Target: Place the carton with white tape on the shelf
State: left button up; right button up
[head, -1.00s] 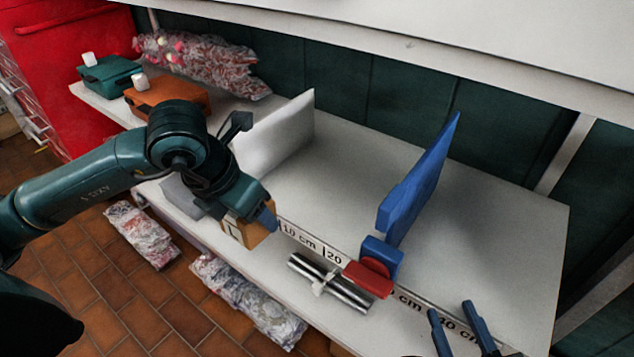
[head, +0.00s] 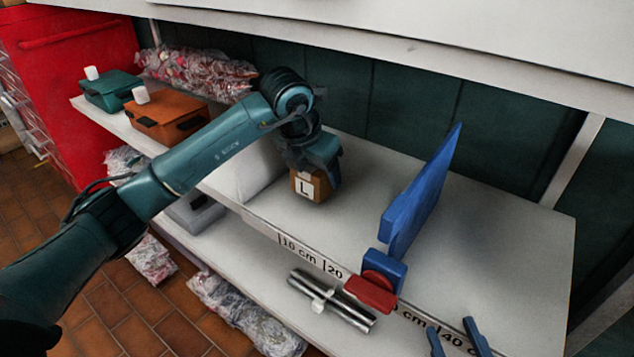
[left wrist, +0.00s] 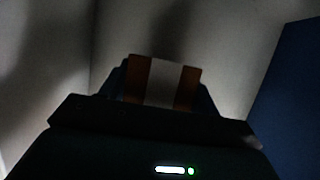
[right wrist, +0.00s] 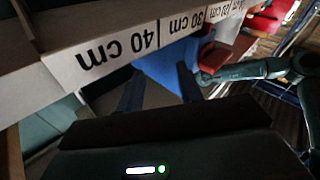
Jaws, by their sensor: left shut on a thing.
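The small brown carton (head: 312,186) has a white label with a black "L" on its front. In the left wrist view the carton (left wrist: 135,82) shows a broad white tape stripe (left wrist: 163,84) along its top. My left gripper (head: 325,175) is shut on the carton, over the upper shelf (head: 340,225), between the white divider and the blue divider. I cannot tell whether the carton touches the shelf. My right gripper (head: 458,338) is open and empty at the shelf's front right; its two fingers stand apart in the right wrist view (right wrist: 160,90).
A blue divider (head: 415,205) with a red clamp (head: 372,292) stands right of the carton. A white divider (head: 250,172) stands left. Orange (head: 168,118) and green (head: 110,92) cases and filled bags sit further left. Metal tubes (head: 330,300) lie below the front edge.

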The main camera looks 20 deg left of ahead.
pick_arm(q)
jog(key=shift+f, duration=0.95)
jog(key=shift+f+b, duration=0.35)
pick_arm(e)
jog(key=shift+a+f, duration=0.15)
jog(key=shift+f, duration=0.1)
jog(key=shift+r, duration=0.55)
pick_arm(q)
jog(key=o, duration=1.1)
pick_arm(e)
jog(key=shift+w+f, duration=0.1)
